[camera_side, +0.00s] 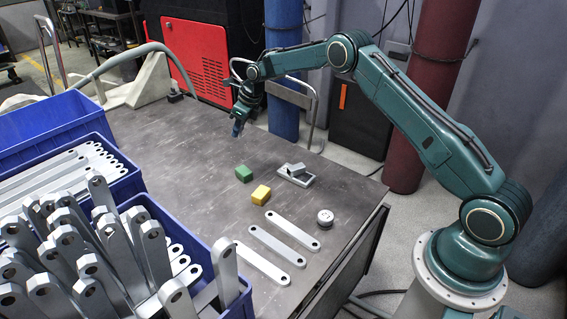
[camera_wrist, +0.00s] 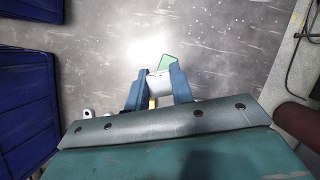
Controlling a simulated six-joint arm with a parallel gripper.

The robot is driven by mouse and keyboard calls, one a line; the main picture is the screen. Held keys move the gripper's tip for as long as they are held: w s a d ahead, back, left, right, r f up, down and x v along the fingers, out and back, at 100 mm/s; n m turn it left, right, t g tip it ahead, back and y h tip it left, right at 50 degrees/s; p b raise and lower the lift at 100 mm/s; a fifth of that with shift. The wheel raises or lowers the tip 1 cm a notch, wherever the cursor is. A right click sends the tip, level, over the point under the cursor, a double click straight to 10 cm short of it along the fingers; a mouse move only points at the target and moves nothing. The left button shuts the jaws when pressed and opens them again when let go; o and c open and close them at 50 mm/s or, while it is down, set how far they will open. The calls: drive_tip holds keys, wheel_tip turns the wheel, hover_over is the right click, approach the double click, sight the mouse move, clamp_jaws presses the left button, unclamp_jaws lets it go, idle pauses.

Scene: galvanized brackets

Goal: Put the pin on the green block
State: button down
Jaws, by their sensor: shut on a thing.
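The green block (camera_side: 243,173) lies on the dark table. In the wrist view its green face (camera_wrist: 166,62) shows just beyond the fingertips, partly hidden. My gripper (camera_side: 237,129) is in the air above the table, higher than the green block and apart from it. In the wrist view the blue fingers of my gripper (camera_wrist: 159,73) are shut on a pale grey, rounded piece, which I take as the pin (camera_wrist: 159,86). The pin cannot be made out clearly in the side view.
A yellow block (camera_side: 261,195) lies close to the green block. A grey metal fixture (camera_side: 296,174), a small round part (camera_side: 325,217) and flat brackets (camera_side: 279,246) lie to the right and front. The table behind the green block is clear.

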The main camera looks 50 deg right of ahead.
drive_tip(key=shift+f, duration=6.55)
drive_tip(key=shift+f, duration=0.15)
drive_tip(key=c, duration=1.2)
unclamp_jaws()
drive_tip(key=v, duration=1.2)
